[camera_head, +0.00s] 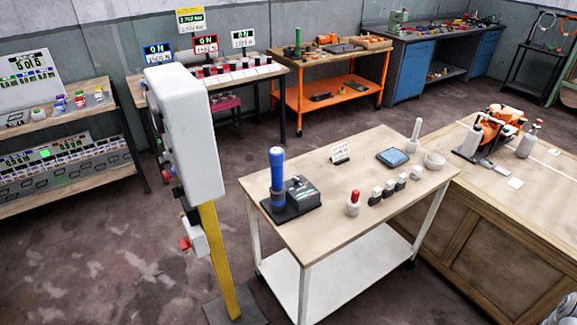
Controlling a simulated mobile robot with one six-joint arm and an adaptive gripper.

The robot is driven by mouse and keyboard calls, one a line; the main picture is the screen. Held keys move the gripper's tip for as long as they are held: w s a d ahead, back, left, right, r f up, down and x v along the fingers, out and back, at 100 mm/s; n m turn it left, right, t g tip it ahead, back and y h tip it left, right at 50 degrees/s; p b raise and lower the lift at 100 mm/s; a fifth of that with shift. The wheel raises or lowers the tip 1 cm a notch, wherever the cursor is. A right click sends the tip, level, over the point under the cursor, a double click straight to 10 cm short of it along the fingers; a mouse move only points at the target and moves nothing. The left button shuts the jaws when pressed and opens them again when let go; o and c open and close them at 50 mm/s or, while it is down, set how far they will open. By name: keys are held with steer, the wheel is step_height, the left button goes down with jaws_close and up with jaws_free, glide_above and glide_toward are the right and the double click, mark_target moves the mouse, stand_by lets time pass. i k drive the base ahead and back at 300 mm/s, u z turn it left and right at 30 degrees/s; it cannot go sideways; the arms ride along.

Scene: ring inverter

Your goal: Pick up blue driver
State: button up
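The blue driver (277,170) stands upright at the left end of the small white cart's wooden top (318,222). I cannot tell how the driver is seated in the base. My gripper is not in view.
A yellow post with a white box (185,130) stands left of the cart. A wooden bench (520,215) adjoins on the right.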

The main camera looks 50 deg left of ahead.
mark_target(276, 154)
steer(key=i, duration=1.2)
steer(key=u, duration=2.1)
